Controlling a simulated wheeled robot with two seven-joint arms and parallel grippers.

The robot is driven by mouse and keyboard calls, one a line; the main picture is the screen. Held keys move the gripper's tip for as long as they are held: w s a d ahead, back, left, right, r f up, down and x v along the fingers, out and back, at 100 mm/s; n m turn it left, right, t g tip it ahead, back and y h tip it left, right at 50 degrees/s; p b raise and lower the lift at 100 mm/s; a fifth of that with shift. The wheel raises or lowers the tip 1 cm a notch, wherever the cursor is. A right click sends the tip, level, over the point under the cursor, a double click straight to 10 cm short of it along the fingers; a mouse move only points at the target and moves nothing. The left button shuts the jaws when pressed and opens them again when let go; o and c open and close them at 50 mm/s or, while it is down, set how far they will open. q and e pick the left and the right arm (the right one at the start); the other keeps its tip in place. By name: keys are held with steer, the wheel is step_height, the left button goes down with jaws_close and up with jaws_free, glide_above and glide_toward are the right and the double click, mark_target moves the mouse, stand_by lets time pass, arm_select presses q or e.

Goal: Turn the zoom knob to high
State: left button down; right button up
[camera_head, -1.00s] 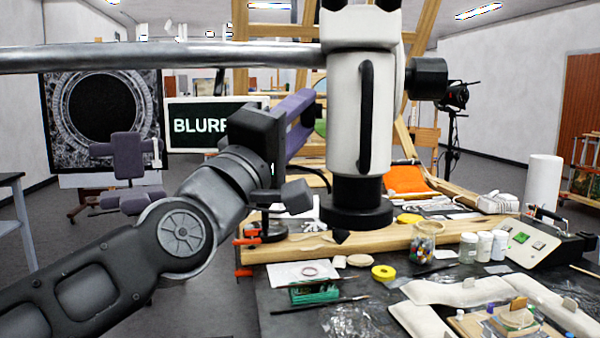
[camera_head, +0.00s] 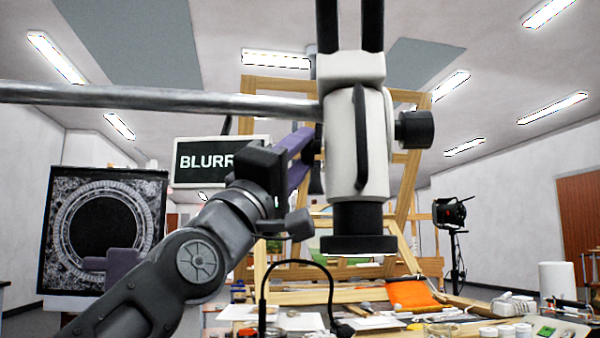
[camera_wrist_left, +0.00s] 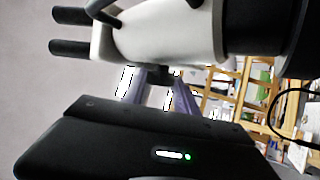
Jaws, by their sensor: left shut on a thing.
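The white microscope (camera_head: 342,145) hangs from a horizontal metal bar, with its black lower end pointing down. One black knob (camera_head: 413,130) sticks out on its right side and is free. My left gripper (camera_head: 308,160), with purple fingers, is at the microscope's left side, shut on a dark knob (camera_head: 316,178) there, mostly hidden by the fingers. In the left wrist view the two purple fingers (camera_wrist_left: 165,80) reach the white body, with a dark piece between their tips. I cannot read any zoom marking. My right gripper is not in view.
A screen (camera_head: 222,160) behind my left arm shows "BLURR", its end covered. The bench below holds an orange cloth (camera_head: 410,294), white jars (camera_head: 505,333) and a white roll (camera_head: 557,282). A black cable (camera_head: 298,263) loops under the microscope. A lamp (camera_head: 450,213) stands behind.

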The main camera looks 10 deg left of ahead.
arm_select(q)
steer(key=shift+w+d+f, duration=0.1)
steer(key=shift+w+f, duration=0.05)
steer(key=c, duration=0.9)
jaws_free()
steer(key=shift+c, duration=0.2)
steer(key=b+v, duration=0.4)
steer(key=v, duration=0.4)
steer(key=shift+b, duration=0.35)
